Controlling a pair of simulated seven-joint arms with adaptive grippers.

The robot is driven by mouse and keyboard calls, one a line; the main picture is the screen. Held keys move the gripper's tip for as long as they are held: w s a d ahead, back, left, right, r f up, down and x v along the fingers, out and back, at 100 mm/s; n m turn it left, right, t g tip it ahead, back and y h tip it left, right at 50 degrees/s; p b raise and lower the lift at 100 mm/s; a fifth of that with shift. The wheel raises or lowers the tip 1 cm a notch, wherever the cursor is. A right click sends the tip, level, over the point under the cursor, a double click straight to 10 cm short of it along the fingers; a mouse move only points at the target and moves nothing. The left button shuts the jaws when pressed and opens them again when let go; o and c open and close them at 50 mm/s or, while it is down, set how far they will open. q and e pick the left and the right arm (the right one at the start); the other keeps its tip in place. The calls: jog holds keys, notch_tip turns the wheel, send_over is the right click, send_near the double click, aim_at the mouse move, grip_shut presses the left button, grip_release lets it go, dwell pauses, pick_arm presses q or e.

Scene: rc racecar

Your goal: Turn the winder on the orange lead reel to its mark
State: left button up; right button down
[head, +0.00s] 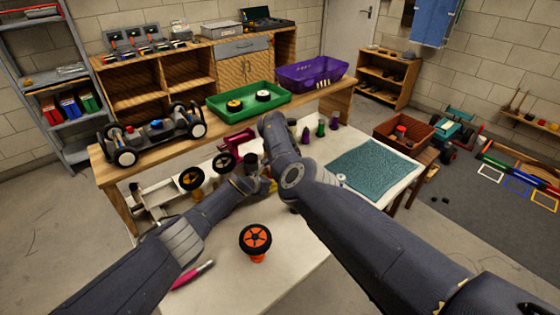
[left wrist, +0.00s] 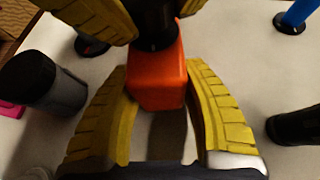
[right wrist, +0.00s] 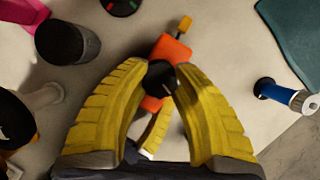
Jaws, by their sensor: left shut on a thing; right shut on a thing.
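The orange lead reel (left wrist: 158,80) shows in the left wrist view as an orange block with a black round part (left wrist: 156,28) on top. My left gripper (left wrist: 160,72) is shut with its yellow fingers on either side of the orange body. In the right wrist view, my right gripper (right wrist: 162,75) is shut on the black part, which appears to be the winder (right wrist: 161,76). Orange body (right wrist: 171,50) shows beyond and below it. No mark can be made out. In the head view my arms hide most of the reel.
An orange wheel on an orange stand (head: 255,240) stands near the front of the white table. Dark cylinders (right wrist: 68,42) and a blue-handled tool (right wrist: 288,96) are close to the grippers. A teal mat (head: 373,167) lies to the right. The front of the table is mostly clear.

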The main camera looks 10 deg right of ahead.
dwell(0.4)
jog(key=c, duration=0.9)
grip_release()
jog(key=v, duration=1.2)
